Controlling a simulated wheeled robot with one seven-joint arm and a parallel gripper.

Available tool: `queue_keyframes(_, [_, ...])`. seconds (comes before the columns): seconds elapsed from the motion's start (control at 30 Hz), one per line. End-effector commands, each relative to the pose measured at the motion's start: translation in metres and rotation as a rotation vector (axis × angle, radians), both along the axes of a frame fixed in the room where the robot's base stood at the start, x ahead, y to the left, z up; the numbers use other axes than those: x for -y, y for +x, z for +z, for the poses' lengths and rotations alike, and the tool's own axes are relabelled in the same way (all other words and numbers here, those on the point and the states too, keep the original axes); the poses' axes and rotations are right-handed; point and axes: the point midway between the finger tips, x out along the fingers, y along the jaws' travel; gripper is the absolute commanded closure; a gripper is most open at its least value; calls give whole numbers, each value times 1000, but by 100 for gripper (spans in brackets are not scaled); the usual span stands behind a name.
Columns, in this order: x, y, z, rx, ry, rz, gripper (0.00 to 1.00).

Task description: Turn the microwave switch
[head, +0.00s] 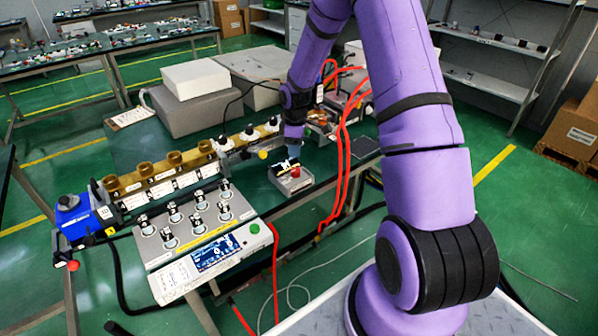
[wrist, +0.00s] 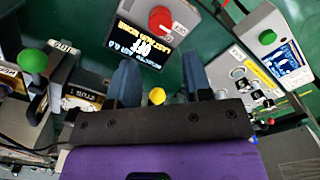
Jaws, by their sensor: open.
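The small grey box (head: 291,182) with a red round knob (head: 295,171) stands on the dark green table below my gripper (head: 292,150). I take it for the microwave switch unit, though I cannot read its label surely. In the wrist view the red knob (wrist: 161,19) lies beyond the fingertips, beside a black display (wrist: 143,47) with yellow and white text. My gripper (wrist: 160,65) points at this box; its two blue fingers are apart with nothing held between them. A yellow round knob (wrist: 157,96) shows between the fingers, lower in the picture.
A grey panel (head: 190,220) with several metal connectors and a screen (head: 216,253) stands front left. A brass waveguide row (head: 160,175) runs behind it. Red cables (head: 345,150) hang right of the box. Grey cases (head: 200,105) stand at the back.

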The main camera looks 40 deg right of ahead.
Motion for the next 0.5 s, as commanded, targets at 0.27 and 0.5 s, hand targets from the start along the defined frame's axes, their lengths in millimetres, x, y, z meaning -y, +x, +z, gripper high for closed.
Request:
queue_keyframes(0.27, [-1, -1, -44, -4, 1, 1, 54])
queue_keyframes(0.5, [-1, -1, -82, -3, 0, 0, 54])
